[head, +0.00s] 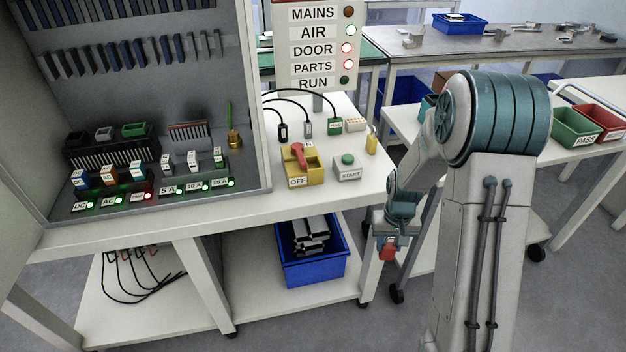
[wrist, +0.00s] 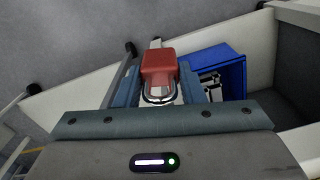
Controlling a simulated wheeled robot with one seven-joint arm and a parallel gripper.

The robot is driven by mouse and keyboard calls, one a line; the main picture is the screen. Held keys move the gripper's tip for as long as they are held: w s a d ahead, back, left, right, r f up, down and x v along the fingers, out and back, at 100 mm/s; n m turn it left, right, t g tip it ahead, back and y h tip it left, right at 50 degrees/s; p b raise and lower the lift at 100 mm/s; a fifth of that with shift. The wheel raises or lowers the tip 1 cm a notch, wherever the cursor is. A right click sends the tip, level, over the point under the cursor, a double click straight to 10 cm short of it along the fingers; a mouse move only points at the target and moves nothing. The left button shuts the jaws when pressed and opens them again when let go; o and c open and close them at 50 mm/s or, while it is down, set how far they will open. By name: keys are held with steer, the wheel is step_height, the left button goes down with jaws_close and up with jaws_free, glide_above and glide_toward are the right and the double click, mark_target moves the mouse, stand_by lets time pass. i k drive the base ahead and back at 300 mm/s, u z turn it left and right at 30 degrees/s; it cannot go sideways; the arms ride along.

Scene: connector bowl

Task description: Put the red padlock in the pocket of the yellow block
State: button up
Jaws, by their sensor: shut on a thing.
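The red padlock (wrist: 159,66) is between the fingers of my gripper (wrist: 160,90) in the wrist view, with its metal shackle toward the palm. In the head view the padlock (head: 387,252) hangs at the end of my gripper (head: 389,240), beside the right end of the white bench and below its top. My gripper is shut on it. The yellow block (head: 302,166) sits on the bench top, with a red switch handle on it and an OFF label on its front. Its pocket cannot be made out clearly. My gripper is to the right of the block and lower.
A grey START button box (head: 347,167) stands right of the block, and a small yellow padlock-like item (head: 372,144) is behind it. Black cables with plugs lie behind the block. A blue bin (head: 312,270) is on the lower shelf. The bench's front right top is clear.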

mark_target(313, 170)
steer(key=z, duration=1.5)
steer(key=k, duration=1)
steer(key=u, duration=1.45)
steer(key=i, duration=0.5)
steer(key=u, duration=0.05)
